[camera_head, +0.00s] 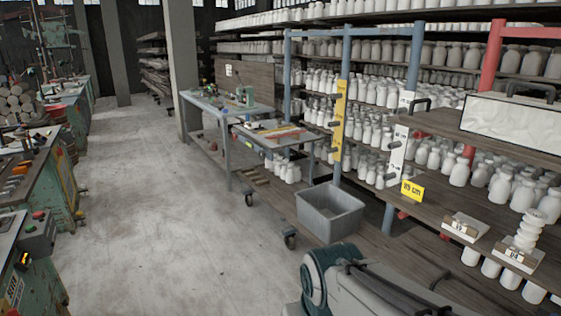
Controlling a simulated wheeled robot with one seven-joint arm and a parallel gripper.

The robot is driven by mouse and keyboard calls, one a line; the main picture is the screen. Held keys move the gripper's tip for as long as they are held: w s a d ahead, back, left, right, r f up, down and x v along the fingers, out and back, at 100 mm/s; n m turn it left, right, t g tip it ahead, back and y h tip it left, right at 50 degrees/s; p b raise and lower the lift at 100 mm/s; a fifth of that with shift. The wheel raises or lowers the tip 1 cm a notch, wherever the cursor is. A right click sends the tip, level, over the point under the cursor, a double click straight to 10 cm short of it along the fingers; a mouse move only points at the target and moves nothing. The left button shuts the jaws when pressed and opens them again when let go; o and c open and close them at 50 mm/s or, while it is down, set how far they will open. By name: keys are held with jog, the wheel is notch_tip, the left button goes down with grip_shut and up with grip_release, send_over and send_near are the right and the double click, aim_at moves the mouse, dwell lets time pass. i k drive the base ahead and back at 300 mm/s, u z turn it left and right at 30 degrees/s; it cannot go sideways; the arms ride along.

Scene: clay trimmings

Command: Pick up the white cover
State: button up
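A white, marbled panel-like cover (508,122) with a dark edge and a black handle on top stands on a wooden shelf at the right edge; it is the likeliest white cover, though I cannot be sure. Part of it is cut off by the picture's right border. My own arm, white and teal, shows at the bottom centre-right. My gripper is not in view, so its opening and distance to the cover cannot be seen.
Shelves (455,205) full of white bottles line the right side, with blue and red posts. A grey bin (330,210) stands on the floor beside a wheeled workbench (228,108). Green machines (45,185) stand at left. The concrete floor (150,210) between is clear.

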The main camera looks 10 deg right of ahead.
aim_at(528, 123)
jog(key=z, duration=0.8)
jog(key=i, duration=0.75)
jog(key=z, duration=0.9)
